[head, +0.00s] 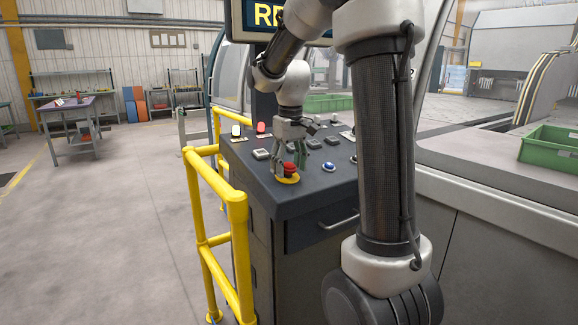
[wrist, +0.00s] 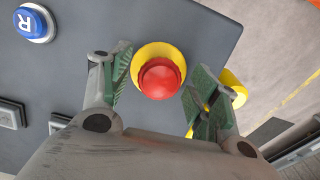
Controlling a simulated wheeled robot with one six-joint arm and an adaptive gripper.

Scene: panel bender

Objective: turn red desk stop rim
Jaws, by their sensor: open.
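The red stop button (head: 289,168) stands on a yellow base at the front left corner of the control desk (head: 318,190). In the wrist view the red cap (wrist: 160,79) shows from above, with its round rim inside the yellow ring (wrist: 144,58). My gripper (head: 291,165) points down over the button. In the wrist view its green-padded fingers (wrist: 157,85) are open, one on each side of the button, with a gap between each finger and the cap. Whether the fingertips are level with the rim is hard to tell.
A blue button marked R (wrist: 34,22) sits beside the stop; it also shows in the head view (head: 328,167). Other desk buttons lie behind. A yellow guard rail (head: 237,215) runs along the desk's left side. A green crate (head: 550,150) stands at the right.

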